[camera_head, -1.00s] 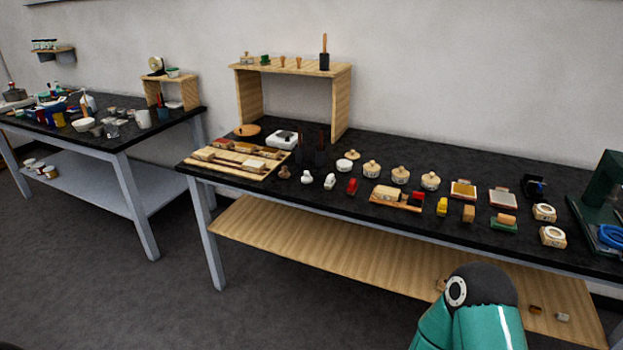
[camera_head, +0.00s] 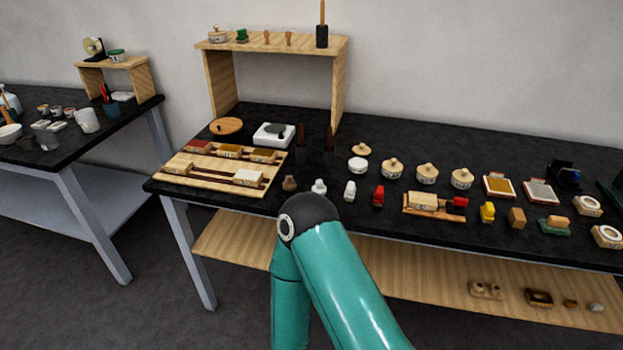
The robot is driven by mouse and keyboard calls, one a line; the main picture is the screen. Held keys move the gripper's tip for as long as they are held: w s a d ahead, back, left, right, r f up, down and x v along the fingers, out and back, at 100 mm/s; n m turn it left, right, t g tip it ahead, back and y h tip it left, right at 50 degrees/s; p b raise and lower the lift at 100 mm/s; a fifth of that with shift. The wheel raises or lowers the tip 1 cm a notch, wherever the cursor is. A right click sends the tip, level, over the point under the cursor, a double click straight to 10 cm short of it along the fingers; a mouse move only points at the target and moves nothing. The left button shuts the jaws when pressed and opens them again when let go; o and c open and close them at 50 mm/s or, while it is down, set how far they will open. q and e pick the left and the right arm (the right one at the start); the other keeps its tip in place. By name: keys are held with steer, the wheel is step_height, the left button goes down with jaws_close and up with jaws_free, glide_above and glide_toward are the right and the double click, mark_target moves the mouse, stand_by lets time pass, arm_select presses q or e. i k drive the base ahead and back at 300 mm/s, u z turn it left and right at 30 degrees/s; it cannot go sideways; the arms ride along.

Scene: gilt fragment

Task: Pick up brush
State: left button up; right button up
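Several brush-like tools show, and I cannot tell which one is the task's brush. Brushes with dark handles (camera_head: 329,136) seem to stand upright in dark holders on the black table, left of centre. A wooden-handled tool (camera_head: 323,12) stands in a black holder on top of the wooden shelf. Neither of my grippers is in view.
The black table (camera_head: 400,142) holds several lidded jars (camera_head: 427,174), a red stamp-like piece (camera_head: 378,195) and small blocks. The wooden shelf (camera_head: 220,80) stands at its back left. A second table (camera_head: 70,150) stands at the left with a floor gap between.

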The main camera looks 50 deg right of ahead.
mark_target(350, 189)
steer(key=z, duration=0.25)
steer(key=i, duration=0.95)
steer(key=z, duration=1)
steer(key=i, duration=0.4)
steer(key=z, duration=0.25)
steer(key=k, duration=0.95)
steer(key=z, duration=0.15)
steer(key=i, duration=1.25)
